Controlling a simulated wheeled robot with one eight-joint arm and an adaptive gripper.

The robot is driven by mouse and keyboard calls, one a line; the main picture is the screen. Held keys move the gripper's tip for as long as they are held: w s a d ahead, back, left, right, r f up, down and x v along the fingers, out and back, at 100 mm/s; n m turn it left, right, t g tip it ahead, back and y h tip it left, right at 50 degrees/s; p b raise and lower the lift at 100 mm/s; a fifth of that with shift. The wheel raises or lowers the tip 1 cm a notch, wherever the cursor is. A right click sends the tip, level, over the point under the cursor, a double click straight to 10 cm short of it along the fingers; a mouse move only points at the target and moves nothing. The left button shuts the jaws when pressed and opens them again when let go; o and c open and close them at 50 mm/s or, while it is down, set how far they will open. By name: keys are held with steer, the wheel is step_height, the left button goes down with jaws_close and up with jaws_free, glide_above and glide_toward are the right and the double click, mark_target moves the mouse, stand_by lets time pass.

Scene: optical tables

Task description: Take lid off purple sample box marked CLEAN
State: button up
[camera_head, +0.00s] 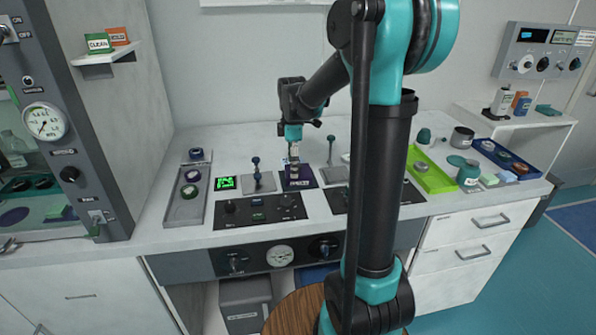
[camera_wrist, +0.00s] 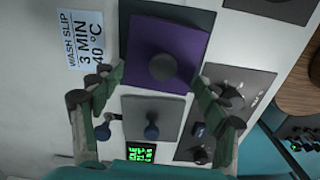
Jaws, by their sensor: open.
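A purple square piece (camera_wrist: 147,50) with a dark round knob (camera_wrist: 163,67) in its middle lies ahead of my fingertips in the wrist view. It looks like a lidded box seen from above, on a darker base. In the head view the purple piece (camera_head: 300,183) sits on the bench below my gripper, partly covered by it. No CLEAN marking on it is readable. My gripper (camera_wrist: 158,88) is open and empty, its fingers spread wide on either side of the view; in the head view my gripper (camera_head: 294,158) hangs over the purple piece.
A CLEAN card (camera_head: 98,43) stands on the left shelf. A green tray (camera_head: 431,174) lies right.

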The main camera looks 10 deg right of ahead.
jaws_close()
stand_by(0.3)
steer(key=shift+s, duration=0.1)
steer(key=shift+r, duration=0.15)
